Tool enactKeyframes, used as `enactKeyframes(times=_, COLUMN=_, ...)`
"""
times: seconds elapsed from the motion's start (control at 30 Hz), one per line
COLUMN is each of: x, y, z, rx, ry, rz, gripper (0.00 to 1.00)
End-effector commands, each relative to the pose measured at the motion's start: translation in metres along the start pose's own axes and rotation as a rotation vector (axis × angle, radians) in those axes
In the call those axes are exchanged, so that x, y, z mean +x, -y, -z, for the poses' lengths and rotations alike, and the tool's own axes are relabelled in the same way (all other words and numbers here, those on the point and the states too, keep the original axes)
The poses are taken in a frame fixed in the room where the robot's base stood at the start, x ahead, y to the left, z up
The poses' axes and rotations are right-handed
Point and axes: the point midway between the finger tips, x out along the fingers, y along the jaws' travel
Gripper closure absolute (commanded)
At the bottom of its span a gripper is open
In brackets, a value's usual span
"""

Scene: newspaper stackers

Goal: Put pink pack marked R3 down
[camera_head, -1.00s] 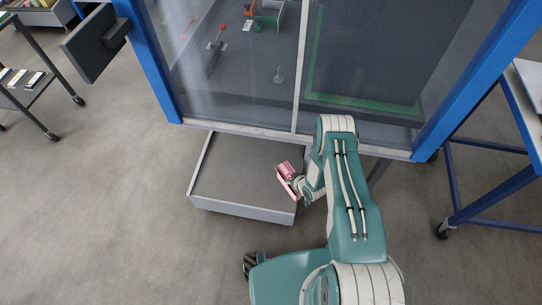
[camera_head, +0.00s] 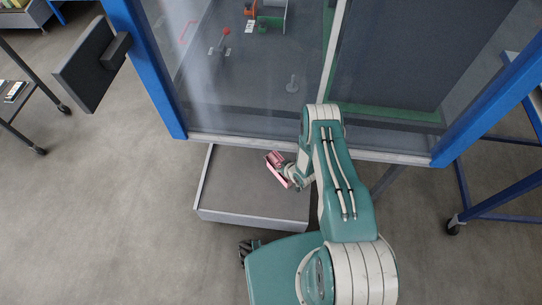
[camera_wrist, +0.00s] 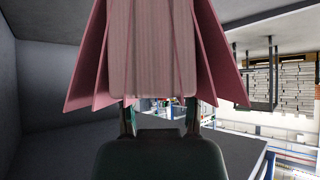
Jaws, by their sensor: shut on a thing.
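The pink pack (camera_head: 275,168) is held at the end of my arm, above the right part of a low grey tray (camera_head: 205,190) in the head view. My gripper (camera_head: 291,177) is shut on it. In the wrist view the pink pack (camera_wrist: 155,50) fills the upper middle, with pink layers fanned out around a paler block. My gripper (camera_wrist: 160,115) shows below it, with a finger on each side of the pack's lower end. The R3 marking cannot be read. Whether the pack touches the tray cannot be told.
A glass-walled cell with blue posts (camera_head: 150,75) stands behind the tray. A dark panel (camera_head: 90,65) sticks out at the upper left. A cart (camera_head: 15,105) is at the far left, and a blue-framed table (camera_head: 490,195) at the right. The tray's left part is empty.

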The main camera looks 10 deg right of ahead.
Motion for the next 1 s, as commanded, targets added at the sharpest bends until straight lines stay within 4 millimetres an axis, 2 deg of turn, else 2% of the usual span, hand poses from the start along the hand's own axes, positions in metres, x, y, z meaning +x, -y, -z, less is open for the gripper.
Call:
enactKeyframes(times=0.23, x=0.003, y=-0.002, z=-0.005, rx=0.003, ry=-0.002, rz=0.003, gripper=1.00)
enactKeyframes(times=0.7, x=0.036, y=0.001, z=-0.037, rx=-0.001, ry=0.000, rz=0.000, gripper=1.00)
enactKeyframes(times=1.0, x=0.047, y=-0.001, z=-0.048, rx=0.002, ry=-0.001, rz=0.000, gripper=1.00)
